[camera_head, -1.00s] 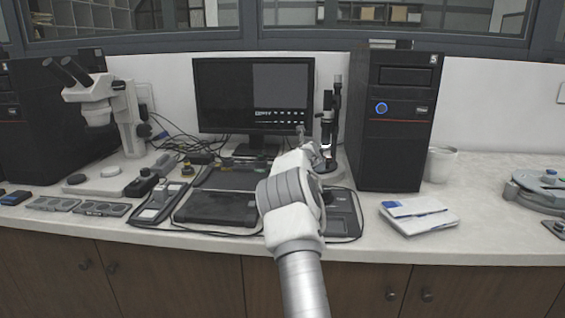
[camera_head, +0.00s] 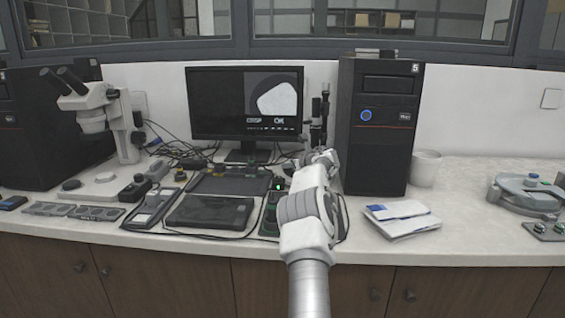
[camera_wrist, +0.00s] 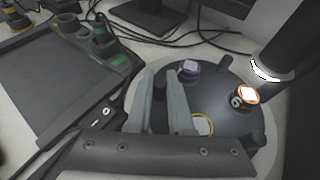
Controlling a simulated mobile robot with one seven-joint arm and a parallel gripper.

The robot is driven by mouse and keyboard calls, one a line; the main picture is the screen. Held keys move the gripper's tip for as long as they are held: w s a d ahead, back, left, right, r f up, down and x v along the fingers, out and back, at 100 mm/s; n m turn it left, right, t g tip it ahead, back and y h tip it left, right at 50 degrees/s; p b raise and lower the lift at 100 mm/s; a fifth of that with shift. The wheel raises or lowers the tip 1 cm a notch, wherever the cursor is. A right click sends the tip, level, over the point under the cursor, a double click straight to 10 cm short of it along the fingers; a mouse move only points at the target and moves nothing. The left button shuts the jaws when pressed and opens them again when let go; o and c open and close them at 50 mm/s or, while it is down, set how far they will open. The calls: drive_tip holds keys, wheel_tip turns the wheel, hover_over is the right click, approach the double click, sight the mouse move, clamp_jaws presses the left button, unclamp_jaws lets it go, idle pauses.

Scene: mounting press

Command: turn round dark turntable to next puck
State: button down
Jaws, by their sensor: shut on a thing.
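The round dark turntable (camera_wrist: 222,82) shows in the wrist view, with short pegs around its rim. Three pucks show on it: one with a purple ring (camera_wrist: 188,68), one with a yellow ring (camera_wrist: 204,125) partly hidden by my gripper, and one with an orange ring (camera_wrist: 245,96). The orange-ringed puck is brightly lit, just below the dark tube with a glowing ring (camera_wrist: 268,70). My gripper (camera_wrist: 160,78) is at the turntable's left edge, shut on what seems to be a dark rim peg between the fingers. In the head view my arm hides the turntable.
The monitor (camera_head: 215,105) shows a white shape and "OK". A black computer tower (camera_head: 378,150) stands right of the scope stand. A dark flat tray (camera_head: 210,212), small pads and cables lie left. Papers (camera_head: 402,218) and a mug (camera_head: 426,168) are on the right.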

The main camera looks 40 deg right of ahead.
drive_tip(key=shift+s+r+n+y+p, duration=0.1)
drive_tip(key=shift+s+n+y+p, duration=0.4)
drive_tip(key=shift+n+y+p, duration=0.65)
drive_tip(key=shift+s+a+p, duration=0.1)
drive_tip(key=shift+p, duration=0.4)
drive_tip(key=c, duration=1.1)
unclamp_jaws()
drive_tip(key=v, duration=1.7)
drive_tip(key=shift+s+p, duration=0.3)
drive_tip(key=shift+p, duration=0.05)
